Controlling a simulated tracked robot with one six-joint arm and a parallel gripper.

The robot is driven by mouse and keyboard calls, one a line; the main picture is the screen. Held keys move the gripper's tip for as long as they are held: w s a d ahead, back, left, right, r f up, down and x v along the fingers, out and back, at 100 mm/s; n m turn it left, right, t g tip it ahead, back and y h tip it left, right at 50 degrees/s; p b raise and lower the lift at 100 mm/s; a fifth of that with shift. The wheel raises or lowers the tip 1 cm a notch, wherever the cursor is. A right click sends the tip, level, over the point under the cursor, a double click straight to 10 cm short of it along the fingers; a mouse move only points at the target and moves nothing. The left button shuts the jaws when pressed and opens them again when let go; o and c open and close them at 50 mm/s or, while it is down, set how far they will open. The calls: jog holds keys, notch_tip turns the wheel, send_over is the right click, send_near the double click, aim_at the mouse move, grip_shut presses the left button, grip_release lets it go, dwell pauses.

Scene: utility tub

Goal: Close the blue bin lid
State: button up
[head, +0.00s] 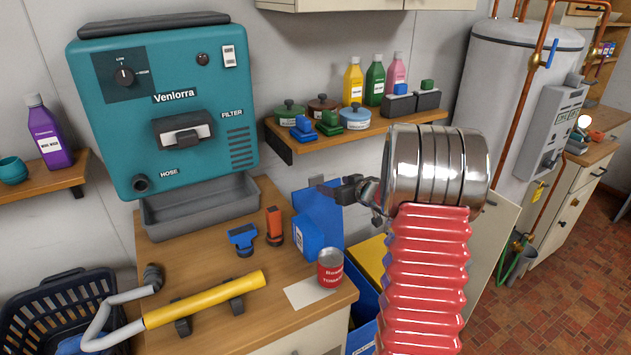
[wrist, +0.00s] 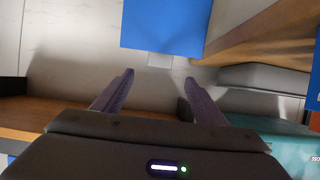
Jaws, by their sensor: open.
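A blue panel, which looks like the raised bin lid (head: 312,205), stands upright against the wall beside the counter in the head view. It also shows as a flat blue panel (wrist: 163,25) with a small grey tab at its edge in the wrist view. A blue bin (head: 364,318) is partly visible below, beyond the counter's right edge; my arm hides much of it. My gripper (head: 337,190) is near the upper right edge of the panel. In the wrist view my gripper (wrist: 158,82) is open and empty, its fingers apart from the panel.
A blue box (head: 318,243) and a red can (head: 330,268) stand at the counter's right edge. A yellow surface (head: 371,256) lies beside the blue bin. A shelf (head: 372,130) with pots and bottles is above. A teal machine (head: 160,105) stands left.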

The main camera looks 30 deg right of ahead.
aim_at(316, 180)
jog(key=x, duration=1.4)
jog(key=shift+s, duration=0.1)
jog(key=shift+c, duration=0.3)
jog(key=c, duration=1.4)
jog(key=shift+a, duration=0.35)
jog(key=shift+c, duration=0.3)
jog(key=shift+d, duration=0.15)
jog(key=shift+s, duration=0.1)
jog(key=shift+s, duration=0.1)
